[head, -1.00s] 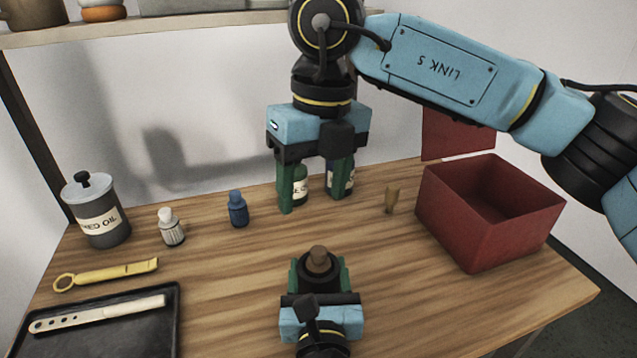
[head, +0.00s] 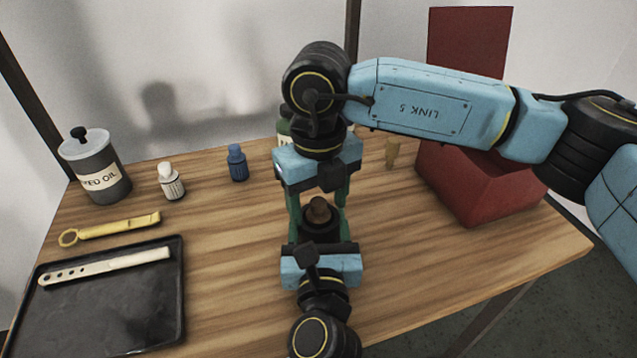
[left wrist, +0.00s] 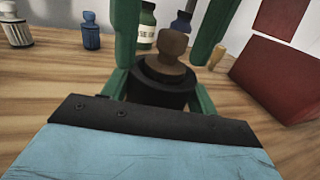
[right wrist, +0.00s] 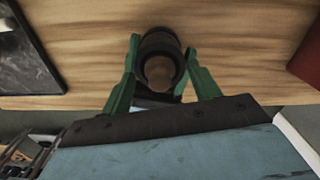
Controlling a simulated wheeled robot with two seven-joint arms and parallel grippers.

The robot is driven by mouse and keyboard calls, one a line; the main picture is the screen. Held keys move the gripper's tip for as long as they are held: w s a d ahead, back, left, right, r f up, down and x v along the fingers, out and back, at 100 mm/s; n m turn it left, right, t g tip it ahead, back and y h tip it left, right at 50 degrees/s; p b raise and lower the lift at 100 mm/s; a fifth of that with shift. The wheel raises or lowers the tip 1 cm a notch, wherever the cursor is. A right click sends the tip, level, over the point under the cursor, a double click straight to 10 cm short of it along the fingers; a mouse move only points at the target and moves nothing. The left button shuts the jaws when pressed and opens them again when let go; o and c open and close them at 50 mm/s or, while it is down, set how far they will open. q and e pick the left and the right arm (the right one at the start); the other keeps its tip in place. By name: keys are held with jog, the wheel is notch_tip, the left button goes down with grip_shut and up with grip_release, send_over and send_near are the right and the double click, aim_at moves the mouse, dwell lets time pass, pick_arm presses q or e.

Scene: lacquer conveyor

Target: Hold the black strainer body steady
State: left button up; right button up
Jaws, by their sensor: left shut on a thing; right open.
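The black strainer body (head: 320,231) is a dark cylinder with a brown plug (head: 318,210) standing in its top. My left gripper (left wrist: 158,95) is shut on the body and holds it upright at the front middle of the table. My right gripper (head: 319,205) is open above it, pointing down. In the left wrist view its green fingers hang either side of the brown plug (left wrist: 172,46), apart from it. In the right wrist view the plug (right wrist: 159,71) lies between the open fingers. The body's underside is hidden.
A red box (head: 480,190) stands at the right, a small tan piece (head: 392,153) near it. A blue bottle (head: 237,163), white bottle (head: 171,182) and oil tin (head: 97,168) line the back left. A yellow tool (head: 110,228) and black tray (head: 120,310) lie at left.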

jog(key=shift+f, duration=0.15)
jog(key=c, duration=1.2)
jog(key=shift+o, duration=0.2)
jog(key=shift+r, duration=4.05)
jog(key=shift+r, duration=1.5)
pick_arm(q)
jog(key=o, duration=1.2)
jog(key=shift+s, duration=0.1)
